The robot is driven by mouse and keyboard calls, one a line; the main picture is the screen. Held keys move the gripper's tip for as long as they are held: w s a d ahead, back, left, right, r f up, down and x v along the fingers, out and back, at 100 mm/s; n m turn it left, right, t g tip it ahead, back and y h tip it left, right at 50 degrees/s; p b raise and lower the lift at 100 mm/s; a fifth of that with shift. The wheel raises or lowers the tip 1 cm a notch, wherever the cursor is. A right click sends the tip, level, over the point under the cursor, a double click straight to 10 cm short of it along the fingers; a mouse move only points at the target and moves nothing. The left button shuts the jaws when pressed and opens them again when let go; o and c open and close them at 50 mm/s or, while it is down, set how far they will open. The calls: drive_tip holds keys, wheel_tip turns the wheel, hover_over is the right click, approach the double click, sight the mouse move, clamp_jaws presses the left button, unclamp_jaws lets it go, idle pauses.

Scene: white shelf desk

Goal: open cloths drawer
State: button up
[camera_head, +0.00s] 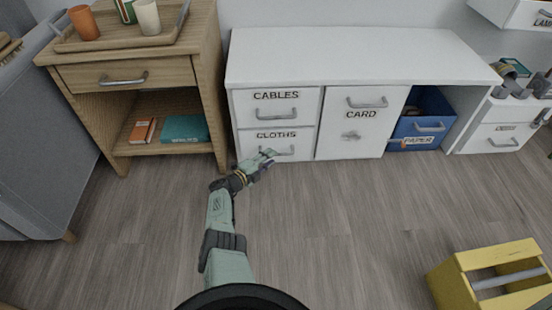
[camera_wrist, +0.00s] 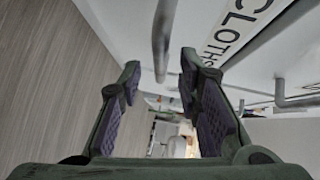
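The white cloths drawer (camera_head: 305,141) is shut, low at the left of the white desk, below the cables drawer. Its grey bar handle (camera_head: 289,152) is partly covered by my gripper (camera_head: 268,158). In the wrist view the CLOTHS label (camera_wrist: 237,28) runs slantwise at upper right. There my gripper (camera_wrist: 160,66) has its two fingers apart.
The cables drawer (camera_head: 250,108) is shut above. A wooden side table (camera_head: 205,70) stands close on the left. A yellow crate (camera_head: 452,284) is at lower right. The middle floor is clear.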

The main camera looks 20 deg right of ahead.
drive_tip(key=shift+b+x, duration=0.9)
drive_tip(key=shift+x, duration=1.1)
drive_tip(key=shift+c, duration=0.2)
clamp_jaws()
